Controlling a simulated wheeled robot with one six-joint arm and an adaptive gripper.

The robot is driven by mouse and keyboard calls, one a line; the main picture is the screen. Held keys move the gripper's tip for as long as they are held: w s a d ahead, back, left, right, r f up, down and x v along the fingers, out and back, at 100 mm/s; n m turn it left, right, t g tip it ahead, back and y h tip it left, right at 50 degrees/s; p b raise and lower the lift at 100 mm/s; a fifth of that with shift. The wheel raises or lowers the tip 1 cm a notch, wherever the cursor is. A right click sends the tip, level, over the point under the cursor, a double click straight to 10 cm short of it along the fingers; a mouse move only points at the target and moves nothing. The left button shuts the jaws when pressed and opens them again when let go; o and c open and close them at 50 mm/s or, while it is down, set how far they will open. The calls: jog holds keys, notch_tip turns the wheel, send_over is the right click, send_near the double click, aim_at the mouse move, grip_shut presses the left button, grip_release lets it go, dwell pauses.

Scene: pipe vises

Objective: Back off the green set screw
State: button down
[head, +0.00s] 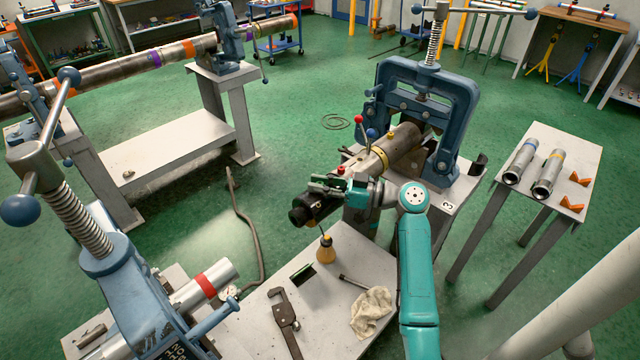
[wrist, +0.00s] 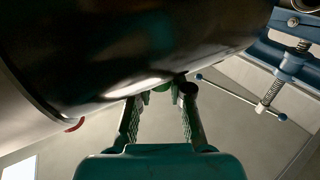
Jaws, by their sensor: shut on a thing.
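A steel pipe (head: 398,150) is clamped in the blue pipe vise (head: 466,110) marked 3, and a black end piece (head: 300,214) sits at its near end. Red (head: 358,119), blue (head: 371,133) and yellow (head: 391,135) knobs stand up along the pipe. In the wrist view the dark rounded body (wrist: 130,50) fills the top. My gripper (head: 325,184) is beside the black end piece. In the wrist view its two fingers (wrist: 162,92) close around a small green screw (wrist: 162,87) on the dark body. Most of the screw is hidden by the fingers and the body's edge.
Below my gripper, a low table holds an oil can (head: 326,250), a pipe wrench (head: 285,318) and a rag (head: 371,311). Another blue vise (head: 125,275) rises at the left front. A white side table (head: 556,150) carries two pipes. Green floor is open at left.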

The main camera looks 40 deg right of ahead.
jog(key=shift+f+y, duration=0.2)
jog(key=shift+y, duration=0.2)
jog(key=c, duration=1.1)
grip_release()
jog(key=shift+n, duration=0.3)
jog(key=shift+o, duration=0.2)
jog(key=shift+r, duration=0.1)
jog(key=shift+s+d, duration=0.15)
jog(key=v, duration=1.1)
jog(key=shift+s+r, duration=0.2)
jog(key=shift+d, duration=0.1)
